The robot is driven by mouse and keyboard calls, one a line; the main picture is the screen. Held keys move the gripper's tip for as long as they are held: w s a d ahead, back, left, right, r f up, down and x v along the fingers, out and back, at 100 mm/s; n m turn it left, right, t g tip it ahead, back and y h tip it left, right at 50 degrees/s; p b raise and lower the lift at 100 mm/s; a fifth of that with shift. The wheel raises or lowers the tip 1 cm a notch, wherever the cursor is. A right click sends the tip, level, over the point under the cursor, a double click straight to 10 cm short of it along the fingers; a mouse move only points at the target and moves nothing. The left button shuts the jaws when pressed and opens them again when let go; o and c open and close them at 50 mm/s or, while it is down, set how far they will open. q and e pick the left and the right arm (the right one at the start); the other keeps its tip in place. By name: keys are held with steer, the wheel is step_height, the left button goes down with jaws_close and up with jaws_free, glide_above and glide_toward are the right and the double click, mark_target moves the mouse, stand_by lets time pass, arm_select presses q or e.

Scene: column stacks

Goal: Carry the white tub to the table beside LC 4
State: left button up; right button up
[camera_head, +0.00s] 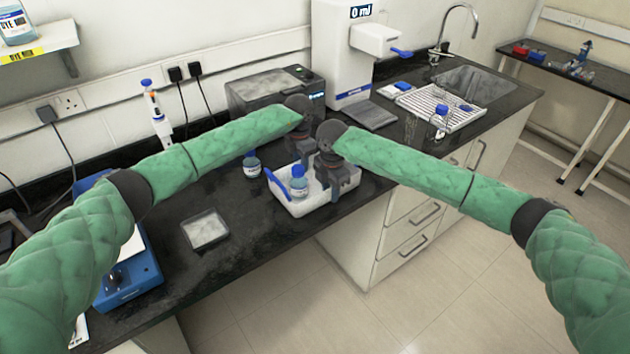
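The white tub (292,207) sits on the dark bench near its front edge. A bottle with a blue cap (298,184) stands in it, beside a curved blue item (281,188). My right gripper (338,190) is at the tub's right end, its dark fingers pointing down at the wall; whether they grip it I cannot tell. My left gripper (301,153) is behind the tub's far side, its fingertips partly hidden by the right gripper and arm. No LC 4 label is readable. A side table (603,87) stands at the far right.
Another blue-capped bottle (252,166) stands left of the tub, and a square dish (205,229) lies nearer. A white dispenser (340,55) and a draining rack (450,108) by the sink are behind.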

arm_select(q)
jaws_close()
arm_select(e)
jaws_close()
arm_select(q)
steer(key=shift+w+r, duration=0.1)
arm_select(e)
steer(key=shift+r, duration=0.1)
